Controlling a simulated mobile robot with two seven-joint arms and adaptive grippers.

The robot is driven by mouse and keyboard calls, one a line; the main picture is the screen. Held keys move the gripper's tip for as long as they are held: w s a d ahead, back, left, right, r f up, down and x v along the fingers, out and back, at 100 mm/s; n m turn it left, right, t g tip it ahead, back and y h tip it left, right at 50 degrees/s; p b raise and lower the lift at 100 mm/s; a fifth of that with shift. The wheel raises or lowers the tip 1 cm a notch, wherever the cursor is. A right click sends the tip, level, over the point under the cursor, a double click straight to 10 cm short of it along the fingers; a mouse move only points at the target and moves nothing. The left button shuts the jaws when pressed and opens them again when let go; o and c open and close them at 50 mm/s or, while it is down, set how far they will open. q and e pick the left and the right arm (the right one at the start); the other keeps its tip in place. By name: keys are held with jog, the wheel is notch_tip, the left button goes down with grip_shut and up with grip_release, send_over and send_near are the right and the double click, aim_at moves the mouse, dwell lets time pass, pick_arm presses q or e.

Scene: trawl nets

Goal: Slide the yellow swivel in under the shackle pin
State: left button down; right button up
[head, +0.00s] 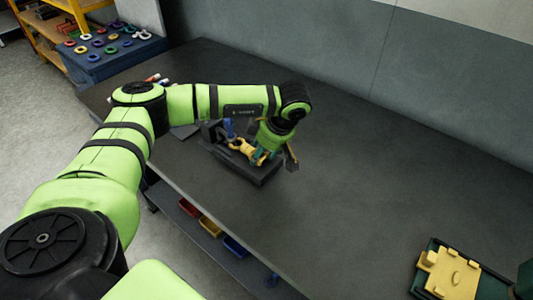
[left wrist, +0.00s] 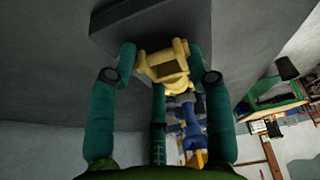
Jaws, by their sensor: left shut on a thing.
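The yellow swivel (head: 243,148) lies over a dark block on the table. In the left wrist view the swivel (left wrist: 165,67) shows as a squarish yellow frame with a narrower end toward the blue shackle (left wrist: 187,118). The shackle also shows in the head view (head: 229,128), beside the swivel. My left gripper (head: 266,153) is shut on the swivel, its teal fingers on either side in the left wrist view (left wrist: 165,60). I cannot make out the shackle pin clearly or tell whether the swivel is under it. My right gripper is out of view.
The dark block (head: 258,178) stands near the table's front edge. A blue box (head: 112,60) with several coloured rings stands at the back left. A green tray (head: 427,250) with a yellow part lies at the lower right. The table between is clear.

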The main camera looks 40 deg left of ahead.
pick_arm(q)
jog(key=shift+s+a+f, duration=0.1)
jog(key=shift+a, duration=0.5)
jog(key=shift+s+a+f, duration=0.1)
jog(key=shift+a, duration=0.6)
jog(key=shift+c, duration=2.2)
grip_release()
jog(key=shift+w+f, duration=0.15)
jog(key=shift+w, duration=0.1)
